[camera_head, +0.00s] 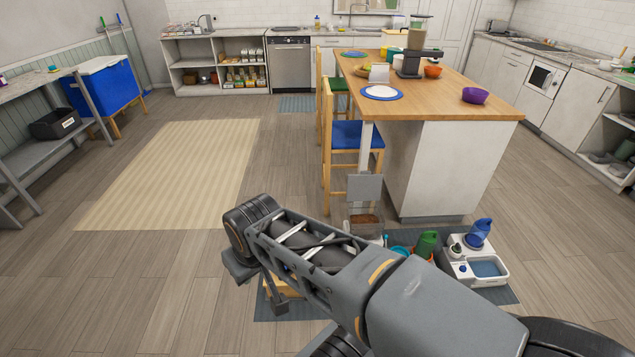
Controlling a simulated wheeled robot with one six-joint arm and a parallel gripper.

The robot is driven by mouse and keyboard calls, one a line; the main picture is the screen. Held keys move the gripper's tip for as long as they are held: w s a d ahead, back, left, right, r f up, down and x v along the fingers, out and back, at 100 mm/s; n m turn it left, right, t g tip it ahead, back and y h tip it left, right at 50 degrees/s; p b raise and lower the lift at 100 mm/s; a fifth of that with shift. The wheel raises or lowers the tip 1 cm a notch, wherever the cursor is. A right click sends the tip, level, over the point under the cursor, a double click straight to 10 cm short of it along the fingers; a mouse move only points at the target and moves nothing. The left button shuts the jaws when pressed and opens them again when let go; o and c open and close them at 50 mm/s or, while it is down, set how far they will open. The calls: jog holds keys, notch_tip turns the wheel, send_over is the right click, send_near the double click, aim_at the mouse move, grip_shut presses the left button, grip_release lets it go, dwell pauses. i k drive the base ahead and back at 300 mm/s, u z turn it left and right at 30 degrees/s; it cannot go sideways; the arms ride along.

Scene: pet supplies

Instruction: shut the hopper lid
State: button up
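What looks like the hopper (367,218) is a clear-walled box with brown kibble in it, low on the floor at the near left corner of the island. A grey square panel, apparently its lid (365,187), stands raised above it, so the hopper looks open. My arm crosses the lower middle of the view and hides the hopper's lower part. My gripper (260,285) seems to be at the arm's far left end, pointing down, left of the hopper and apart from the lid. Its fingers are too small and overlapped to tell whether they are open.
A blue-grey mat (505,295) on the floor holds a white water fountain (474,265), a green container (427,243) and other items. The wooden-topped island (450,150) and blue-seated chair (355,135) stand behind the hopper. The floor around the beige rug (180,170) at left is clear.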

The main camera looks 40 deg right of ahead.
aim_at(365, 185)
jog(key=u, duration=0.6)
jog(key=i, duration=0.4)
jog(key=z, duration=0.5)
jog(key=i, duration=2.8)
jog(key=z, duration=0.75)
jog(key=i, duration=2.1)
jog(key=z, duration=1.75)
jog(key=i, duration=1)
jog(key=z, duration=1.9)
jog(key=i, duration=1.35)
jog(key=z, duration=0.4)
